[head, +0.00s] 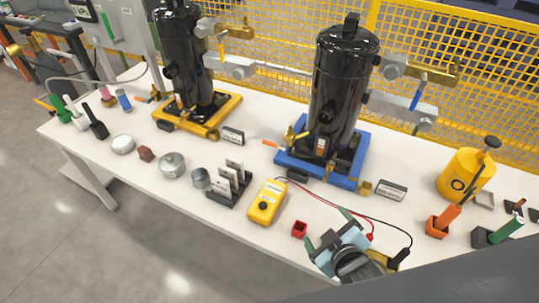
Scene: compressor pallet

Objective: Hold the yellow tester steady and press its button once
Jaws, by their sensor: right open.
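The yellow tester (267,201) lies on the white table near its front edge, left of my right gripper. It has a pale label area on its face; its button is too small to make out. A dark lead and a red lead run from its top end to the right. My right gripper (327,230) is at the front edge of the table, open, with its two fingers spread and nothing seen between them. It is apart from the tester. My left gripper is not in view.
A dark rack with upright plates (230,184) is left of the tester. Behind is a black compressor on a blue pallet (288,164). A yellow canister (466,174) stands at right.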

